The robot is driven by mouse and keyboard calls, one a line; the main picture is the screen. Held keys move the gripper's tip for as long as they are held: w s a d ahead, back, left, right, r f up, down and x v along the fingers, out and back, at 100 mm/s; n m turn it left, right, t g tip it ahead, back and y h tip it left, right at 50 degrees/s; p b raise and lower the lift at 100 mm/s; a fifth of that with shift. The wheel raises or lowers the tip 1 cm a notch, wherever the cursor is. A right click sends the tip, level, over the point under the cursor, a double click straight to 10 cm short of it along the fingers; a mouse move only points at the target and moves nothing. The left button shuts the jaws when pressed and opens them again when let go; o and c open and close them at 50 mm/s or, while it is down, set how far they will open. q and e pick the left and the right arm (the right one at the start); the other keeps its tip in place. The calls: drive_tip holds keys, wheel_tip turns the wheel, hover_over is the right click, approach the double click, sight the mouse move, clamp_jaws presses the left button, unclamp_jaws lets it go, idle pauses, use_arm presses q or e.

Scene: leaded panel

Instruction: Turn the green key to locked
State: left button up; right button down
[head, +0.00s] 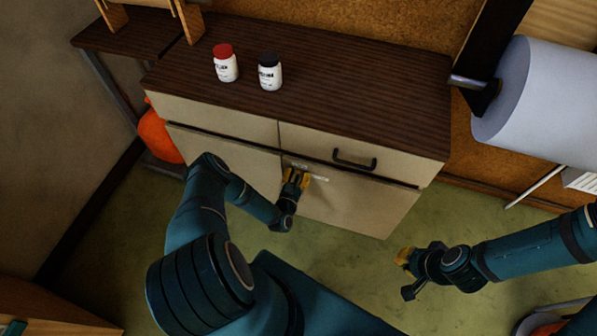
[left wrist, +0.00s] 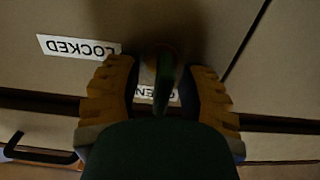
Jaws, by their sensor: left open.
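The green key (left wrist: 164,86) shows dark in the left wrist view, on the cabinet front between my left gripper's fingers. It lies upright in the picture, in line with the partly covered OPEN label (left wrist: 174,97). The LOCKED label (left wrist: 78,47) is upside down to the left, and shows in the head view (head: 320,178) right of the gripper. My left gripper (head: 296,178) is open around the key, with a gap visible on each side; in the head view it hides the key. My right gripper (head: 405,262) is away from the cabinet at lower right, its opening unclear.
The cabinet (head: 355,205) has a drawer with a black handle (head: 354,162) above the door. A red-capped bottle (head: 225,66) and a black-capped bottle (head: 269,74) stand on top. An orange object (head: 158,137) is at the cabinet's left. Green floor (head: 345,265) is clear in front.

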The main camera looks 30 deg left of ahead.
use_arm(q)
clamp_jaws()
